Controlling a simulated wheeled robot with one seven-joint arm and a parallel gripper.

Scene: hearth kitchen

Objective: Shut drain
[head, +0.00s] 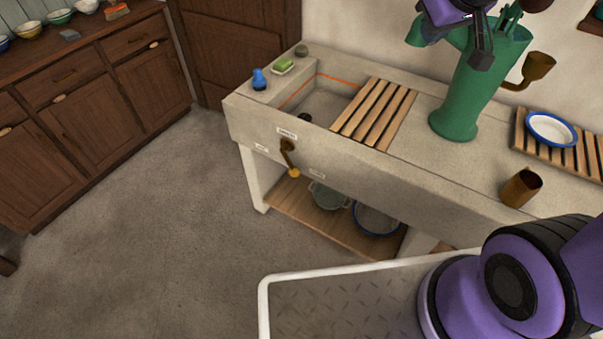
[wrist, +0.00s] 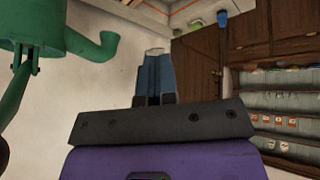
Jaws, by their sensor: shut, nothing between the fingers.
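The stone sink (head: 322,100) is set into the left end of a long stone counter. A dark round spot, perhaps the drain hole (head: 304,117), shows at its bottom. A brown lever with a brass knob (head: 290,160) hangs on the counter's front face, below a small label (head: 287,133); smaller labels sit to either side, their words too small to read. My gripper (head: 482,60) is at the top of the head view, beside the green pump and well right of the lever. Its fingers (wrist: 154,70) are shut and empty in the wrist view.
The tall green pump (head: 465,95) stands on the counter; it also shows in the wrist view (wrist: 40,28). A wooden slatted rack (head: 374,112) covers the sink's right part. A blue bottle (head: 259,79), green soap (head: 283,65) and brown cup (head: 520,187) stand on the counter. Floor at left is clear.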

